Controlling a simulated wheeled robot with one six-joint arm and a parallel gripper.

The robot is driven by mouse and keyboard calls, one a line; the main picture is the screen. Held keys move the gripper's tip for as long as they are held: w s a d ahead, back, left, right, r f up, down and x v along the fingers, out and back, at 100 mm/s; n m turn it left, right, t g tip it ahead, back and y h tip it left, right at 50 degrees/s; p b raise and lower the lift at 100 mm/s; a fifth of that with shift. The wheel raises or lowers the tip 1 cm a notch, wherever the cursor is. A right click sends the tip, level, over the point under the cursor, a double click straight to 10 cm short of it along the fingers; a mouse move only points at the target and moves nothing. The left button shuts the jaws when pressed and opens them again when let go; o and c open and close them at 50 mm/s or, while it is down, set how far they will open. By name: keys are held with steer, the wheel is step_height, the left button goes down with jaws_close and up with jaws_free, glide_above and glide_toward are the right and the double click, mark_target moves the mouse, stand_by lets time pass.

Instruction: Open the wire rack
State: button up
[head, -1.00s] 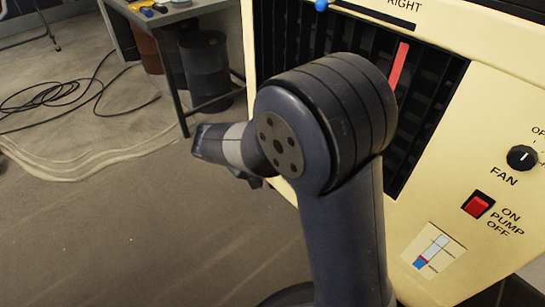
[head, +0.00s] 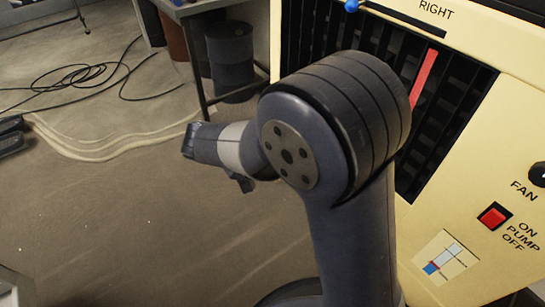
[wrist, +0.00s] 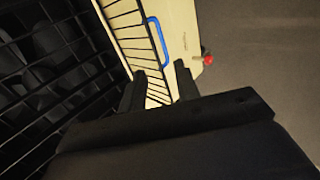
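In the wrist view a dark wire rack (wrist: 60,65) of crossed bars fills the left side, with dim rounded shapes behind it. Thin parallel wires (wrist: 125,28) run beside it over a cream surface, with a blue handle-like loop (wrist: 158,42) at their right edge. I cannot tell whether these wires belong to the same rack. My gripper (wrist: 160,72) has its two dark fingers apart with nothing visible between them. The blue loop lies just beyond the fingertips, seemingly apart from them. In the head view the rack is not seen and my arm hides part of the scene.
A cream cooler panel (head: 470,120) with black louvres, a red pump switch (head: 494,216) and a fan knob stands close at right. A table (head: 205,8), a dark barrel (head: 232,58) and loose cable (head: 75,75) are at back left. Floor at left is mostly clear. A red knob (wrist: 208,59) shows in the wrist view.

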steer(key=shift+s+a+r+p, duration=0.25)
steer(key=shift+s+a, duration=0.15)
steer(key=shift+a, duration=0.15)
steer(key=shift+s+a+r+p, duration=0.1)
steer(key=shift+s+a+r, duration=0.1)
steer(key=shift+s+a, duration=0.25)
steer(key=shift+a+r, duration=0.1)
steer(key=p+v, duration=0.3)
steer(key=v, duration=0.7)
steer(key=shift+s+a+r+p, duration=0.15)
steer(key=shift+r+p, duration=0.05)
steer(key=shift+p, duration=0.2)
steer(key=b+x, duration=0.3)
steer(key=x, duration=0.7)
steer(key=shift+w+d+f+b, duration=0.2)
steer(key=shift+f+b, duration=0.1)
steer(key=shift+b, duration=0.05)
steer(key=shift+s, duration=0.1)
